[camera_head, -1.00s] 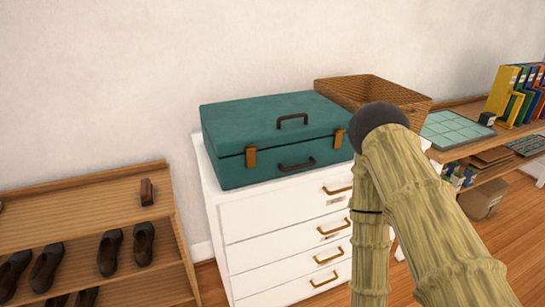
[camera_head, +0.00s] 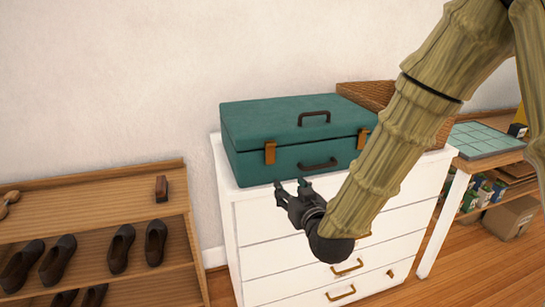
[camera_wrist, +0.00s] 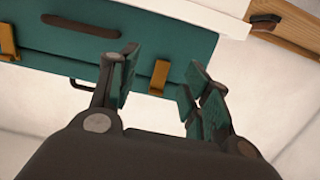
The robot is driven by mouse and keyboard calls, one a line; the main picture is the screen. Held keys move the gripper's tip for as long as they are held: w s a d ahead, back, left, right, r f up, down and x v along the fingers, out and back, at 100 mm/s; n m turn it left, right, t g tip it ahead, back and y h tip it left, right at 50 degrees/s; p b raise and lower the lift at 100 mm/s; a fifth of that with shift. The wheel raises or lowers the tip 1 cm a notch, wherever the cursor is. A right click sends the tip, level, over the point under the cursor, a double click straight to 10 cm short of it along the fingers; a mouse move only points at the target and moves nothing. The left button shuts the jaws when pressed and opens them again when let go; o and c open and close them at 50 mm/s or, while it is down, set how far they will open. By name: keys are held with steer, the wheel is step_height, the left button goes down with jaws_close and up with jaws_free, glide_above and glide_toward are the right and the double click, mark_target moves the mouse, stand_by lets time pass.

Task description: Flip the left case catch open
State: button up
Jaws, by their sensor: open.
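The teal case (camera_head: 290,133) stands shut on the white dresser (camera_head: 228,190). Its left catch (camera_head: 270,153) is an orange-brown tab on the front face, lying flat against it. The right catch (camera_head: 363,138) is partly beside my arm. My gripper (camera_head: 291,187) is open and empty, in front of and slightly below the left catch, apart from it. In the wrist view, which is turned upside down, the left catch (camera_wrist: 159,77) appears between the two open fingers and the right catch (camera_wrist: 7,40) at the left edge.
The case has a dark front handle (camera_head: 318,164) and a top handle (camera_head: 313,117). A wicker basket (camera_head: 372,95) stands behind my arm at right. A shoe rack (camera_head: 95,210) with a brush (camera_head: 161,189) is at left.

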steer(key=t, duration=0.2)
glide_toward(271, 147)
steer(key=d+v, duration=0.1)
steer(key=v, duration=0.1)
steer(key=shift+y, duration=0.4)
steer(key=x, duration=0.7)
steer(key=p+x, duration=0.1)
steer(key=x, duration=0.2)
steer(key=shift+w+a+f, duration=0.1)
steer(key=shift+w+a, duration=0.15)
steer(key=shift+a, duration=0.1)
jaws_close()
